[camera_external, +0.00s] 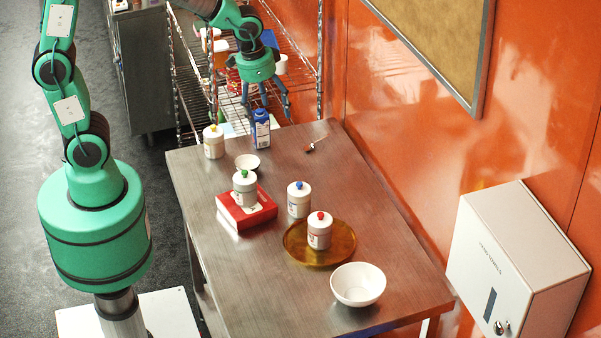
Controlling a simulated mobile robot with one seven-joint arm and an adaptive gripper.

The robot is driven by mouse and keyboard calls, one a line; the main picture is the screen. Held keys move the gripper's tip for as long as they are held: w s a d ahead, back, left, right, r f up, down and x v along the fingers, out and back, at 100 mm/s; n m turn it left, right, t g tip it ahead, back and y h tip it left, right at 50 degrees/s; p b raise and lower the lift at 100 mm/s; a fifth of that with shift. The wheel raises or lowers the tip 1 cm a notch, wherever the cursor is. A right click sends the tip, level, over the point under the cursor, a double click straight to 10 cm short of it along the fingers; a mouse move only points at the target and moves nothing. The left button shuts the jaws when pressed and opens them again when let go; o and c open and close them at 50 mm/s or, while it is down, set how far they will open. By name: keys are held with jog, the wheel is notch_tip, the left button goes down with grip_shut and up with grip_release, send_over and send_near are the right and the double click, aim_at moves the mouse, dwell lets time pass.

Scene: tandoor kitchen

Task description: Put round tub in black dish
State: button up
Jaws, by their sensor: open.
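My gripper (266,106) is open at the far end of the metal table, fingers pointing down. A blue bottle (262,134) shows just below and between its fingertips; I cannot tell the depth between them. Several round white tubs with coloured knobs are on the table: a yellow-knobbed one (213,146) at the far left, a green-knobbed one (245,192) on a red box, a blue-knobbed one (299,204) and a red-knobbed one (319,236) in an amber dish. I cannot tell which is the named round tub. I see no clearly black dish.
The red box (232,218) and amber dish (297,257) are mid-table (265,290). A white bowl (358,293) is at the near right, a small white bowl (247,167) behind the red box. A small brown object (309,149) lies near the orange wall. A wire rack (297,60) stands behind.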

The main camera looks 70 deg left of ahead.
jog(key=m+g, duration=0.1)
jog(key=g, duration=0.1)
send_over(300, 183)
notch_tip(300, 183, down, 17)
jog(key=shift+f, duration=0.25)
jog(key=shift+f, duration=4.3)
jog(key=shift+f+b, duration=0.45)
jog(key=shift+f, duration=2.15)
